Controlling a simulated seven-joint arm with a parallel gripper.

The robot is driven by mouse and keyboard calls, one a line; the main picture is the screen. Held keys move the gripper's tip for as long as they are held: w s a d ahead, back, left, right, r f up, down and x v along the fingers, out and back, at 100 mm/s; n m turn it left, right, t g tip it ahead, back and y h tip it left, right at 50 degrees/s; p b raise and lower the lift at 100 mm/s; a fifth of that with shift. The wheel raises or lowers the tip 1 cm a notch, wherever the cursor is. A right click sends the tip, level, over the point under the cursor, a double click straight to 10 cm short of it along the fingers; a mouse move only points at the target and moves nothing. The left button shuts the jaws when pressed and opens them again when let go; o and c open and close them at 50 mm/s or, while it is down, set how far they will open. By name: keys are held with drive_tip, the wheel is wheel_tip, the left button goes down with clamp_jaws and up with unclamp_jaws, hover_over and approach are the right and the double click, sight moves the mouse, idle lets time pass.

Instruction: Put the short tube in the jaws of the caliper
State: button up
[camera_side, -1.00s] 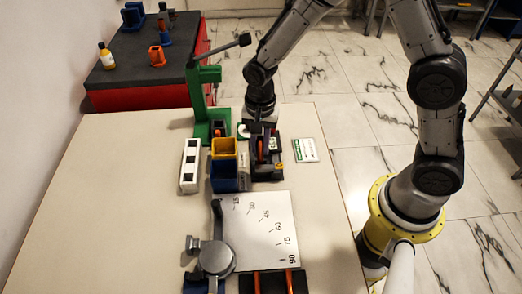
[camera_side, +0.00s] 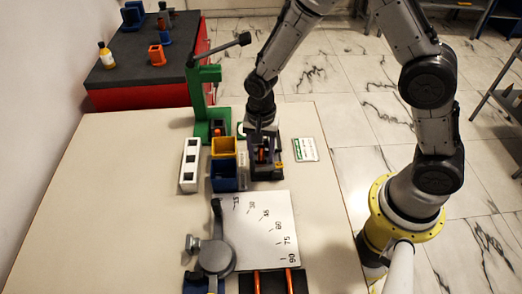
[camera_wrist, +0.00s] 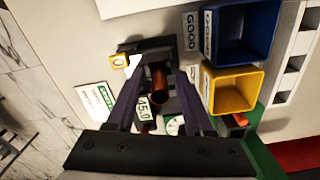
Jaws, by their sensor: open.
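The short tube (camera_wrist: 159,84) is a copper-orange cylinder, seen nearly end-on in the wrist view. It stands between the fingers of my gripper (camera_wrist: 160,78), which are apart, one on each side of it. The dark caliper (camera_wrist: 157,48) lies around and behind the tube. I cannot tell whether the caliper's jaws touch the tube.
A yellow bin (camera_side: 223,147) and a blue bin (camera_side: 224,183) stand just left of the caliper, with a white block (camera_side: 190,165) beyond. A green stand (camera_side: 205,100) rises behind. A card (camera_side: 305,150) lies to the right. An angle plate (camera_side: 265,230) lies in front.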

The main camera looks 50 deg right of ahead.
wheel_tip(320, 180, up, 11)
drive_tip(key=shift+f, duration=0.1)
drive_tip(key=s+d+r+n+t, duration=0.2)
drive_tip(key=s+d+r+n, duration=0.25)
drive_tip(key=s+r, duration=0.4)
drive_tip(key=s+d+r+n+t, duration=0.1)
drive_tip(key=s+r+n, duration=0.1)
drive_tip(key=s, duration=0.3)
drive_tip(key=s+d+r+n+t, duration=0.2)
drive_tip(key=s+r+n, duration=0.1)
drive_tip(key=s+n, duration=0.2)
drive_tip(key=shift+s+d+t, duration=0.3)
drive_tip(key=shift+s, duration=0.45)
